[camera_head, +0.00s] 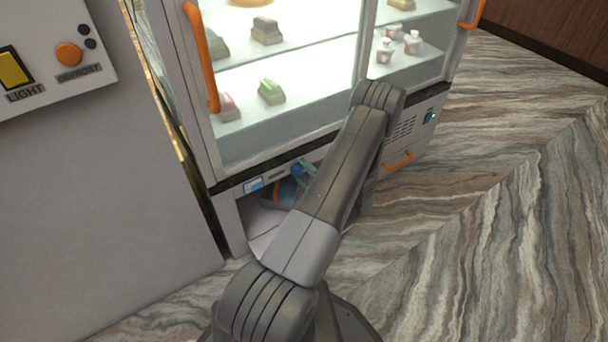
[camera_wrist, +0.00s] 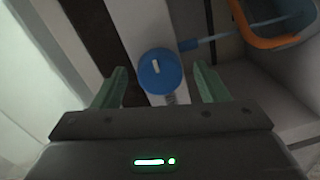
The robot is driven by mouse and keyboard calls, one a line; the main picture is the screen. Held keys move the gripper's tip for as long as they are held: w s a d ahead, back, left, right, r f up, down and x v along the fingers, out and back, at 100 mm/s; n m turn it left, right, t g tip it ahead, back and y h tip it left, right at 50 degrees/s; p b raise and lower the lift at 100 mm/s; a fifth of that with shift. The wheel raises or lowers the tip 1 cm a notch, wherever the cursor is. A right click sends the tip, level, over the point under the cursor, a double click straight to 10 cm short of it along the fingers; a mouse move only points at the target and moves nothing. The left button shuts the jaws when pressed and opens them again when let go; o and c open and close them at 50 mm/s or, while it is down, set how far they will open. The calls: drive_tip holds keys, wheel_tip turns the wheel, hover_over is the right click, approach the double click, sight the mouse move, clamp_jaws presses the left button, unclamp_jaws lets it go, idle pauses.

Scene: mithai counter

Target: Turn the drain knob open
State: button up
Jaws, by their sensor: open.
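The drain knob (camera_wrist: 160,72) is a round blue knob with a short white mark, on a pale panel in the wrist view. In the head view the small blue knob (camera_head: 297,169) shows under the display case, partly beside my arm. My gripper (camera_wrist: 162,78) is open in the wrist view, with one green finger on each side of the knob. I cannot tell whether either finger touches it. In the head view my gripper is mostly hidden behind my arm.
A blue fitting with a clear tube (camera_wrist: 240,34) runs right from the knob towards a blue bucket with an orange rim (camera_wrist: 272,38). The glass display case (camera_head: 290,100) holds sweets above. A grey wall panel (camera_head: 90,190) stands left. The marbled floor (camera_head: 490,220) is clear at right.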

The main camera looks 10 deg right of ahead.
drive_tip(key=p+v, duration=0.2)
drive_tip(key=v, duration=1.1)
drive_tip(key=shift+s+d+p, duration=0.15)
drive_tip(key=shift+s+p, duration=0.25)
drive_tip(key=b+x, duration=0.2)
drive_tip(key=x, duration=1.2)
drive_tip(key=shift+b, duration=0.4)
